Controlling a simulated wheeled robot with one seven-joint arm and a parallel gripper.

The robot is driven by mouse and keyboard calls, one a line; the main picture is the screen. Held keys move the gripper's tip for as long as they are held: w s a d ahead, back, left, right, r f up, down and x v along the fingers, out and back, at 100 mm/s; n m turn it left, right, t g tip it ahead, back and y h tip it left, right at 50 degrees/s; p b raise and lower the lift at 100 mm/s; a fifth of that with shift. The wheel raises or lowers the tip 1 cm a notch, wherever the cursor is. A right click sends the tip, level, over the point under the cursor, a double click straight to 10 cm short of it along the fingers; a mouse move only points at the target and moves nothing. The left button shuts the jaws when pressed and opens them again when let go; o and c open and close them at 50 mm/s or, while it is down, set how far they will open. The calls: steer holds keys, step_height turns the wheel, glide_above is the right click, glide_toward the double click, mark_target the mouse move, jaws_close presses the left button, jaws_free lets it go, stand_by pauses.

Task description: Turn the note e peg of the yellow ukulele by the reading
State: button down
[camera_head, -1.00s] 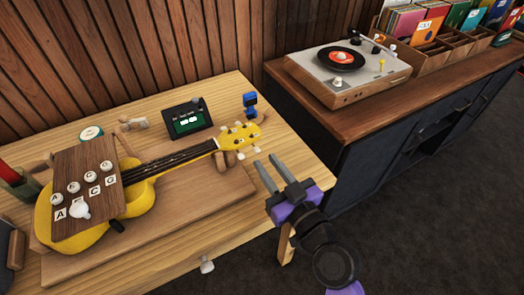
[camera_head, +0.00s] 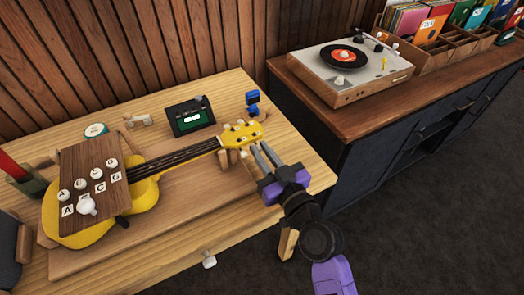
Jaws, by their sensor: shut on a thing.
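The yellow ukulele (camera_head: 147,191) lies on a wooden board on the table, its neck running up to the right. Its yellow headstock (camera_head: 241,134) carries several small pale pegs along both edges. My gripper (camera_head: 255,149) is at the near edge of the headstock, its grey fingers shut on a peg there. The fingers hide that peg, and I cannot tell which note it belongs to. A brown panel (camera_head: 85,150) with white knobs and letter labels, A, C and G among them, covers much of the body. A dark tuner (camera_head: 190,117) with a lit green screen stands behind the neck; its reading is too small to read.
A blue clip-like object (camera_head: 252,103) stands behind the headstock. A round white-and-green tin (camera_head: 95,131) sits at the table's back. A record player (camera_head: 350,70) is on the dark cabinet to the right. The table's front right is clear.

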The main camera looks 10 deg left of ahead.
steer(key=shift+m, duration=0.3)
steer(key=m, duration=0.5)
steer(key=m+p, duration=0.1)
steer(key=m, duration=0.5)
steer(key=shift+d, duration=0.1)
stand_by(0.4)
steer(key=c, duration=1.6)
jaws_free()
steer(key=shift+c, duration=0.2)
